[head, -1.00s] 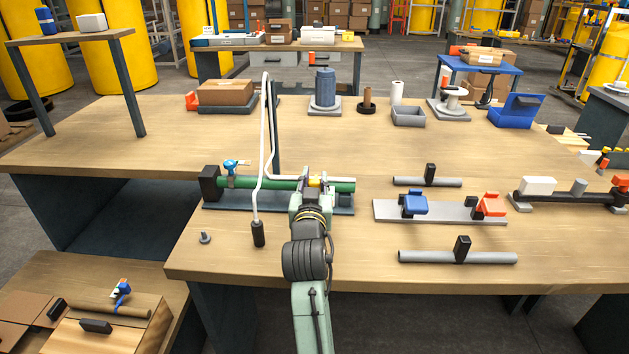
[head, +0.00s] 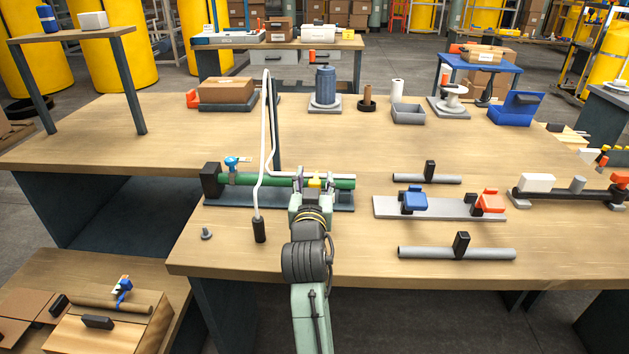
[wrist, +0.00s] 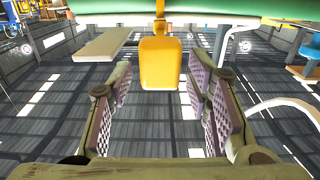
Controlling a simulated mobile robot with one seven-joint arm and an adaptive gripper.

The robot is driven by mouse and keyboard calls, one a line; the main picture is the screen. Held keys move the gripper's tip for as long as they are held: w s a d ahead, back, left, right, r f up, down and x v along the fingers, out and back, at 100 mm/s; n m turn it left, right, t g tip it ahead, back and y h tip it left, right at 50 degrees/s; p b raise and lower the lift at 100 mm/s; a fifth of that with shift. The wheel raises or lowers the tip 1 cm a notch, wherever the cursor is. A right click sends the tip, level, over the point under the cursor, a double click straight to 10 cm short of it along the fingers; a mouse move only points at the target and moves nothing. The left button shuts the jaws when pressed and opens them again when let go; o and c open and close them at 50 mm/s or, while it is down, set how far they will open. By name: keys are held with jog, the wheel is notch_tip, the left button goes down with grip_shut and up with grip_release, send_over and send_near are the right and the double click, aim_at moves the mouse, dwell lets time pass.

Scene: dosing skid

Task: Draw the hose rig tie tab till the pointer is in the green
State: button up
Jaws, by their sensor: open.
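The hose rig has a green hose (head: 260,181) lying along a dark base plate on the bench. It also crosses the top of the wrist view (wrist: 200,8). A yellow tab (wrist: 160,62) stands out from the hose towards me; its yellow top also shows in the head view (head: 315,180). My gripper (wrist: 160,88) is open, with one ridged pad on each side of the tab and a gap on both sides. In the head view, my gripper (head: 313,184) is at the right part of the hose. I cannot make out a pointer or green zone.
A blue fitting (head: 231,163) sits on the hose's left part. A bent white tube (head: 264,130) with a black end rises left of my gripper. A grey plate (head: 450,211) with blue and orange clamps lies to the right.

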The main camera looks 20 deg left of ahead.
jog(key=v, duration=0.7)
jog(key=shift+s, duration=0.25)
jog(key=shift+r, duration=0.1)
